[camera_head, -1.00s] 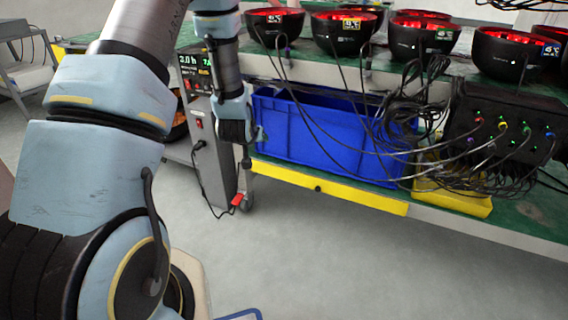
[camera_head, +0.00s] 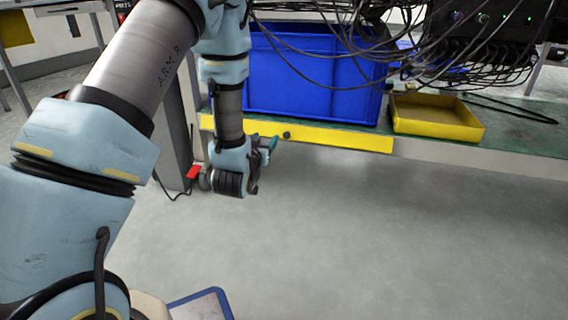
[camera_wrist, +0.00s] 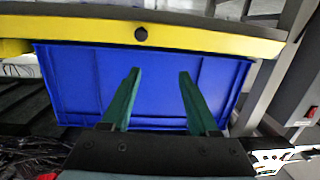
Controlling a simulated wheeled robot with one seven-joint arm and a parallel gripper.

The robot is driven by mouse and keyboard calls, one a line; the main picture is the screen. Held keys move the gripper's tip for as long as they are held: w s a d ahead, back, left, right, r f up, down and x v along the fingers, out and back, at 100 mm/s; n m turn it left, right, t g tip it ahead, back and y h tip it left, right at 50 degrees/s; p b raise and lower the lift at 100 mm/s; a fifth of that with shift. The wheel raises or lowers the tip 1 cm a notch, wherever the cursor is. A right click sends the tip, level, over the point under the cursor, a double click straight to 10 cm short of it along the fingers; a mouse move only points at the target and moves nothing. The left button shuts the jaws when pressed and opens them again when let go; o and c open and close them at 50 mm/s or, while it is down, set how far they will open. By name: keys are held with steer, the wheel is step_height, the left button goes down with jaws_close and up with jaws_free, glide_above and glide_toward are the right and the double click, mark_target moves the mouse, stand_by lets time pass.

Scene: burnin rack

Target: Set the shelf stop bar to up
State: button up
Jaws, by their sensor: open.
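The shelf stop bar is a long yellow bar (camera_head: 335,139) along the front edge of the lower shelf, below the blue crate, with a round black knob (camera_head: 286,134) on it. In the wrist view the yellow bar (camera_wrist: 220,38) runs across the top, with the knob (camera_wrist: 141,34) above the fingertips. My gripper (camera_wrist: 158,72) is open and empty, its teal fingers pointing at the bar and crate side. In the head view my gripper (camera_head: 270,143) is just left of the knob; any contact with the bar cannot be told.
A blue crate (camera_head: 305,80) stands on the shelf behind the bar. A yellow tray (camera_head: 436,117) sits to its right, under hanging black cables (camera_head: 420,60) and a black connector box (camera_head: 490,35). A grey post-like unit is left of the gripper. The floor in front is clear.

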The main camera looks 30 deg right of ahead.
mark_target(286, 135)
step_height(286, 135, down, 4)
steer(key=s+d+h+b, duration=0.1)
steer(key=s+d+b, duration=0.1)
steer(key=s+b, duration=0.15)
steer(key=shift+m, duration=0.4)
steer(key=b+x, duration=0.1)
steer(key=x, duration=0.2)
steer(key=b+x, duration=0.2)
steer(key=x, duration=0.1)
steer(key=b+x, duration=0.1)
steer(key=x, duration=0.2)
steer(key=shift+w+r+b, duration=0.1)
steer(key=shift+w+b, duration=0.25)
steer(key=shift+w, duration=0.15)
steer(key=shift+w+d+r, duration=0.15)
steer(key=shift+w+d, duration=0.3)
steer(key=shift+w, duration=0.1)
steer(key=shift+c, duration=0.2)
jaws_close()
